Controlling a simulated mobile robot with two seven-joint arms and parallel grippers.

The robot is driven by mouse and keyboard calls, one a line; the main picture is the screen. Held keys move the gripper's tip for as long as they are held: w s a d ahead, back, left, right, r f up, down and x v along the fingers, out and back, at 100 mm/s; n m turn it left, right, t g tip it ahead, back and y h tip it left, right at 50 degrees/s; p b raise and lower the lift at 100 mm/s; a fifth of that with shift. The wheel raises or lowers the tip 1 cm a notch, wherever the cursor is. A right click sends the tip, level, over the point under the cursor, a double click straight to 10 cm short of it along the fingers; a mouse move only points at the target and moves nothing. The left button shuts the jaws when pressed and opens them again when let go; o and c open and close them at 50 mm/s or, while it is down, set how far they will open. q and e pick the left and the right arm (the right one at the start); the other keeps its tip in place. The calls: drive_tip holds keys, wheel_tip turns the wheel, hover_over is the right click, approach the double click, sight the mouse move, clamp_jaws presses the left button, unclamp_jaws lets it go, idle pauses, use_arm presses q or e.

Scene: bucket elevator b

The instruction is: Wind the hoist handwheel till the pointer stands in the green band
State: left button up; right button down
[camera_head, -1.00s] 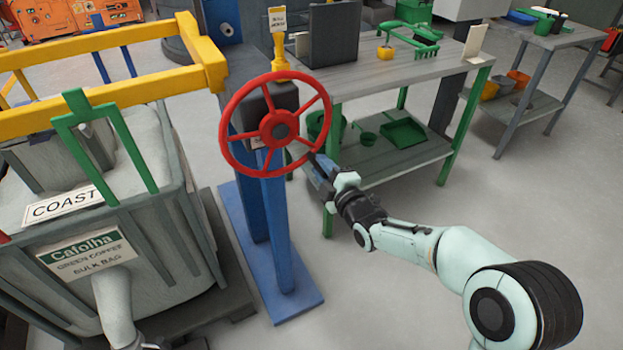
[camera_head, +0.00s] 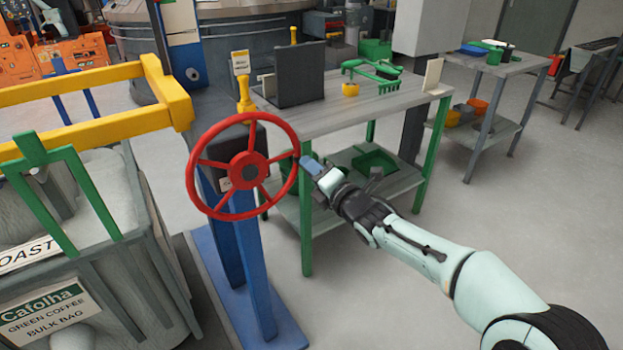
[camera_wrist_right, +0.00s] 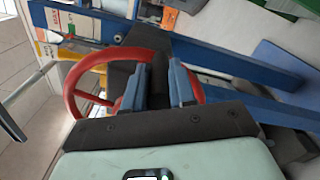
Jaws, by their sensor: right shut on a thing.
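The red handwheel (camera_head: 236,168) stands on a blue post (camera_head: 257,270), left of centre in the head view. I cannot make out the pointer or the green band in either view. My left gripper is not in view.
A grey workbench (camera_head: 325,113) with green legs stands behind the wheel. A bin with a yellow frame (camera_head: 90,122) and a green bracket (camera_head: 62,195) stands close on the left.

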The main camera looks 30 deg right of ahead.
drive_tip(key=shift+r, duration=0.9)
drive_tip(key=shift+a+r, duration=0.1)
drive_tip(key=c, duration=0.9)
unclamp_jaws()
drive_tip(key=shift+w+f, duration=0.1)
drive_tip(key=shift+f, duration=0.1)
drive_tip(key=shift+s+f, duration=0.1)
drive_tip(key=shift+s, duration=0.1)
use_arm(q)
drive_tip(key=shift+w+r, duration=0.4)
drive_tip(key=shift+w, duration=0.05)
use_arm(e)
drive_tip(key=s, duration=1.3)
drive_tip(key=shift+d, duration=0.25)
